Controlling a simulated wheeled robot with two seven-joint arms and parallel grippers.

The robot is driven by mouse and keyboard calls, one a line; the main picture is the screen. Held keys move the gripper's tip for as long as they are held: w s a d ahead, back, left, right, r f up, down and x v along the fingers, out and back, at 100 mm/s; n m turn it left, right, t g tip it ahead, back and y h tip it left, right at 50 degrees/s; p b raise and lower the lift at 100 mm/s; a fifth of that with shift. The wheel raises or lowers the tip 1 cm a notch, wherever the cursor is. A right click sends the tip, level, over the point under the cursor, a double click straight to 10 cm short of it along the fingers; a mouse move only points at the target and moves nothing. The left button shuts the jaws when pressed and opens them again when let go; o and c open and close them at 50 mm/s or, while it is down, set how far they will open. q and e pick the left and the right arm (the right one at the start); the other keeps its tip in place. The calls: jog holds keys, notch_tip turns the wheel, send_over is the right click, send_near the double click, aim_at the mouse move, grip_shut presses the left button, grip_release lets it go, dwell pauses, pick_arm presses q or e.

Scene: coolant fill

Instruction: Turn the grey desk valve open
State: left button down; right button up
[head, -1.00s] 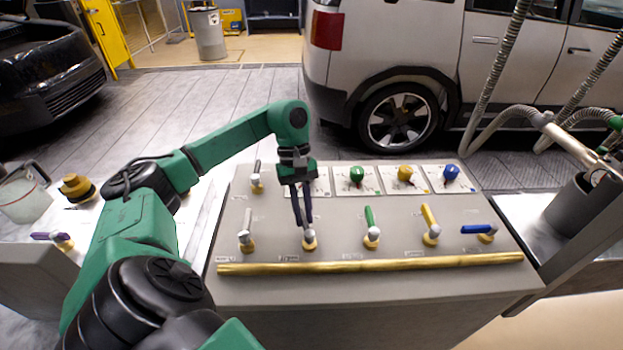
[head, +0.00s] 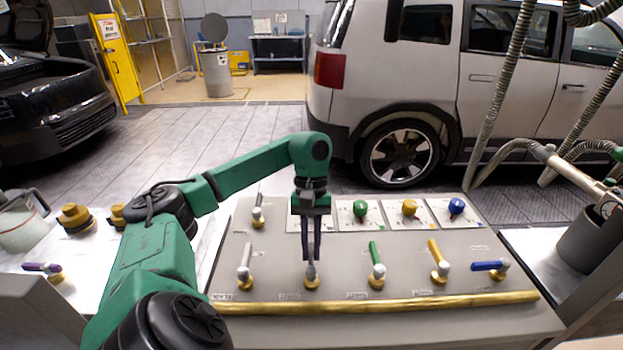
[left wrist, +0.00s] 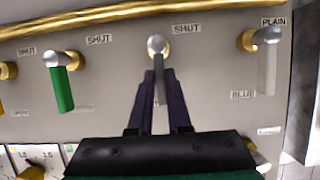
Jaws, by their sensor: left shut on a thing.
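The grey desk valve (head: 311,282) stands on a brass base near the front of the grey desk panel, second from the left in its row. My left gripper (head: 311,255) comes down on it from behind, its two dark purple fingers shut on the grey lever. In the left wrist view the valve's round silver top (left wrist: 157,45) shows just beyond the fingertips (left wrist: 156,78), and the lever runs back between them. A SHUT label (left wrist: 187,29) is beside it. Most of the lever is hidden by the fingers in the head view. My right gripper is not in view.
A pale-levered valve (head: 245,265) is to the left; green (head: 376,262), yellow (head: 438,260) and blue (head: 490,266) levers are to the right. A brass rail (head: 390,304) runs along the front. Several knobs on white plates and another small valve (head: 258,212) are behind.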

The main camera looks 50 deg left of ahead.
aim_at(312, 254)
pick_arm(q)
jog(key=c, duration=0.9)
grip_release()
jog(key=shift+o, duration=0.2)
jog(key=v, duration=0.3)
jog(key=shift+w+r, duration=0.1)
jog(key=p+v, duration=1)
jog(key=v, duration=0.1)
jog(key=shift+r, duration=0.15)
jog(key=shift+a, duration=0.15)
